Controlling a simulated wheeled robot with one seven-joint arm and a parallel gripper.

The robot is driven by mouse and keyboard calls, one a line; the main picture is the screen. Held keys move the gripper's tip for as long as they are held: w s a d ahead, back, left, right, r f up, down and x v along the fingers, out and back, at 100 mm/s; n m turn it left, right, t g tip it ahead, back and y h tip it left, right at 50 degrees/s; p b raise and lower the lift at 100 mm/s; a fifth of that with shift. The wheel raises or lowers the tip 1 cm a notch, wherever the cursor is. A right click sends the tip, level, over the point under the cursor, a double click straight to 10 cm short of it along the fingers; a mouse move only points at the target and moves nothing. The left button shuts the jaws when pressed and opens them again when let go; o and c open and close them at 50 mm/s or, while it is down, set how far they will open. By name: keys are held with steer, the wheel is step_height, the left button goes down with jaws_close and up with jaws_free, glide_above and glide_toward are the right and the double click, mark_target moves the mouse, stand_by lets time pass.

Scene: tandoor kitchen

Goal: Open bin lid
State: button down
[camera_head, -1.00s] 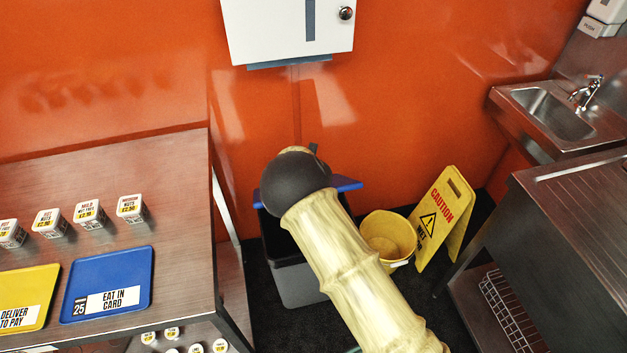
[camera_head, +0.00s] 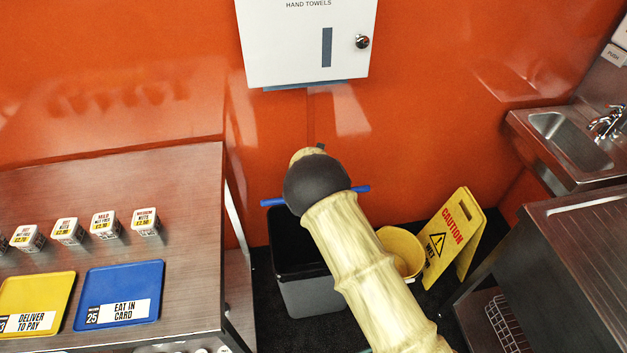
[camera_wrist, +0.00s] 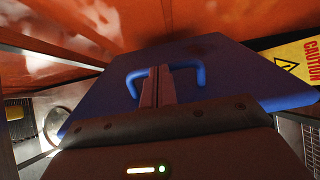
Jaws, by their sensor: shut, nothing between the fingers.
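The grey bin (camera_head: 311,297) stands on the dark floor against the orange wall, its dark opening showing. Its blue lid (camera_head: 273,202) is raised and shows as a thin, nearly edge-on strip above the bin, its middle hidden behind my arm. In the wrist view the lid (camera_wrist: 225,65) fills the middle, with a blue loop handle (camera_wrist: 199,73) on its face. My gripper (camera_wrist: 159,72) is shut and empty, its fingers in front of the handle's middle. Whether they touch the handle or lid, I cannot tell. In the head view my arm mostly hides the gripper.
A yellow bucket (camera_head: 404,247) and yellow caution sign (camera_head: 452,238) stand right of the bin. A steel table (camera_head: 190,200) is close on the left. A steel counter (camera_head: 585,250) and sink (camera_head: 567,138) are at right. A hand towel dispenser (camera_head: 290,45) hangs above.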

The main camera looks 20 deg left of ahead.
step_height(320, 180, up, 10)
steer(key=s+d+p, duration=0.1)
steer(key=s+p, duration=0.1)
steer(key=p, duration=0.2)
steer(key=shift+s+d+f, duration=0.25)
steer(key=shift+d, duration=0.05)
steer(key=d+r+m+h, duration=0.1)
steer(key=d+r+m, duration=0.3)
steer(key=d+m, duration=0.4)
steer(key=d+r+m+h, duration=0.1)
steer(key=d+r+m, duration=0.2)
steer(key=d+m, duration=0.5)
steer(key=d+r+m+h, duration=0.2)
steer(key=d+r+m, duration=0.25)
steer(key=d, duration=0.65)
steer(key=s+d+r+m+g, duration=0.2)
steer(key=s+d+m, duration=0.6)
steer(key=s+m, duration=0.3)
steer(key=s+d+r+m+g, duration=0.1)
steer(key=s+d+r+m, duration=0.1)
steer(key=s+d+m, duration=0.5)
steer(key=s+m, duration=0.4)
steer(key=s, duration=0.1)
steer(key=shift+d+g, duration=0.4)
